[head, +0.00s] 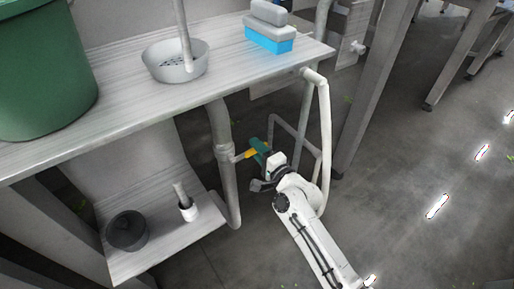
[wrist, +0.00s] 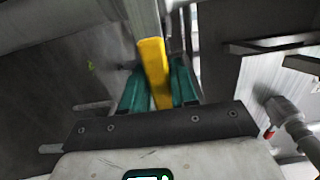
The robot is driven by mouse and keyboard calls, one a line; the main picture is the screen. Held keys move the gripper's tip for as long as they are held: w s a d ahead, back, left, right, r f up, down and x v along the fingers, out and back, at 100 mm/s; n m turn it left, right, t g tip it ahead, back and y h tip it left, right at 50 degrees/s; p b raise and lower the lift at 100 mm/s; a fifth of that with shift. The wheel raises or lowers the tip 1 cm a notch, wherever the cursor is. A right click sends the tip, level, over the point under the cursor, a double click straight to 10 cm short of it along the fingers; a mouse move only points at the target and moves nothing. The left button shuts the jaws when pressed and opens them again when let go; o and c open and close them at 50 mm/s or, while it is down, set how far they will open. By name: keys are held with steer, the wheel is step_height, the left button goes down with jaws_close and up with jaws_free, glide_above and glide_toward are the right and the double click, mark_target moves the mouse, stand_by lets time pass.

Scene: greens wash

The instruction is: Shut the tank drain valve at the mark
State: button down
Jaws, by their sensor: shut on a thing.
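The drain valve has a yellow lever (head: 247,154) that sticks out to the right from a grey vertical pipe (head: 221,125) under the bench. In the wrist view the yellow lever (wrist: 152,62) stands between my two teal fingers, tilted a little. My gripper (head: 259,149) is shut on the lever; the fingers also show in the wrist view (wrist: 158,82). The lever points across the pipe in the head view. I cannot make out a mark on the valve. The fingers hide part of the lever.
A lower shelf (head: 165,240) holds a dark pot (head: 127,230) and a small white-and-grey item (head: 186,204).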

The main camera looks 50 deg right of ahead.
steer(key=shift+f, duration=0.15)
steer(key=c, duration=1)
jaws_free()
steer(key=shift+o, duration=0.2)
steer(key=v, duration=1.1)
